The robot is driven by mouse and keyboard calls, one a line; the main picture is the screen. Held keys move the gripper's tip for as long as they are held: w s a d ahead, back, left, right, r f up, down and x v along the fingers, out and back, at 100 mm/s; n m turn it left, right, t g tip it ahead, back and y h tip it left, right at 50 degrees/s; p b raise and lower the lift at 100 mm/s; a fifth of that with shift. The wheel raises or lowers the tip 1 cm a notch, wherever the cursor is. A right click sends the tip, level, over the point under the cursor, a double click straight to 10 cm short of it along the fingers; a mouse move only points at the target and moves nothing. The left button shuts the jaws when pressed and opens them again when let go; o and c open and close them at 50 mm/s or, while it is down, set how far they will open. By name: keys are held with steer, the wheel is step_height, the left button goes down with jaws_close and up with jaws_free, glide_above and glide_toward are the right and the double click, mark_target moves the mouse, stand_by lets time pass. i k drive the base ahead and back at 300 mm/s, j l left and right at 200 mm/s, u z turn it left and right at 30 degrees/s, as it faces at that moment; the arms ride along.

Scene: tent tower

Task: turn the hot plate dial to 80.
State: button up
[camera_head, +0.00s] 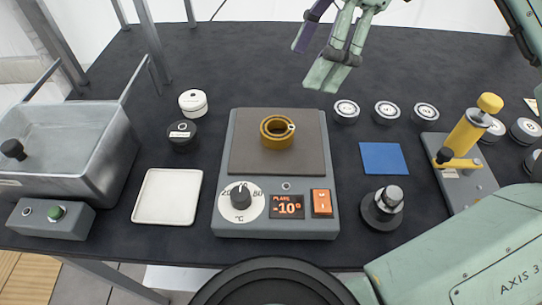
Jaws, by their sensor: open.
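The grey hot plate (278,220) stands in the middle of the table. Its black dial (240,196) sits on a white round scale at the front left of the panel. Printed numbers show around the dial, with 80 at its upper right; the others are too small to read surely. The display (287,206) beside it shows orange text and "-10°". An orange switch (321,202) is at the right. A brass ring (277,131) rests on the dark top plate. My gripper (318,66) is open and empty above the table, behind and right of the hot plate, apart from the dial.
A white tray (167,197) lies left of the hot plate, beside a metal basin (75,150). Small lidded jars (193,102) stand behind the tray. Right are several round pucks (386,112), a blue pad (383,158), a black knobbed weight (383,208) and a yellow-handled press (466,135).

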mark_target(239, 195)
steer(key=k+j+z, duration=0.3)
steer(key=j, duration=0.25)
steer(key=k+j+z, duration=0.3)
steer(key=k+j, duration=0.05)
steer(key=j, duration=0.15)
